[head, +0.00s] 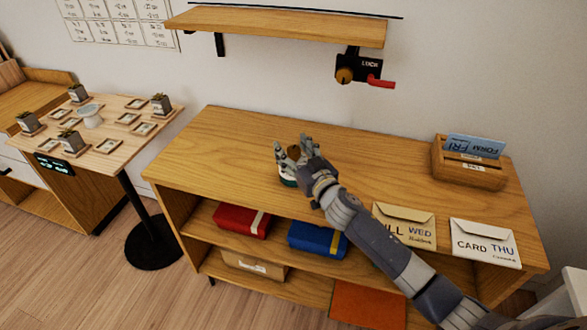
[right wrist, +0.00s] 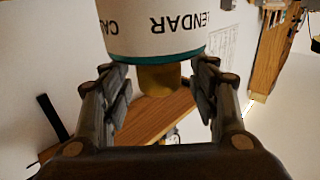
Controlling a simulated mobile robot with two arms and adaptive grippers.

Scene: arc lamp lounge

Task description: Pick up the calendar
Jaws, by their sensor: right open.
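The calendar (right wrist: 150,35) is a white round body with a teal band, lettering reading CALENDAR and a mustard-brown knob (right wrist: 158,78). In the head view its white and teal base (head: 287,181) stands on the wooden cabinet top, partly hidden by my right gripper. My right gripper (head: 294,154) is open, with its fingers on either side of the knob. In the right wrist view the gripper (right wrist: 160,95) shows gaps beside the knob, and the lettered body lies beyond the fingertips. My left gripper is not in view.
Two envelopes (head: 404,222) (head: 485,241) lie on the cabinet's front right, and a wooden card box (head: 468,173) stands behind them. A wall shelf (head: 285,25) with a lock and red handle (head: 381,83) hangs above. A small table (head: 106,155) with plants stands left. The cabinet top's left is clear.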

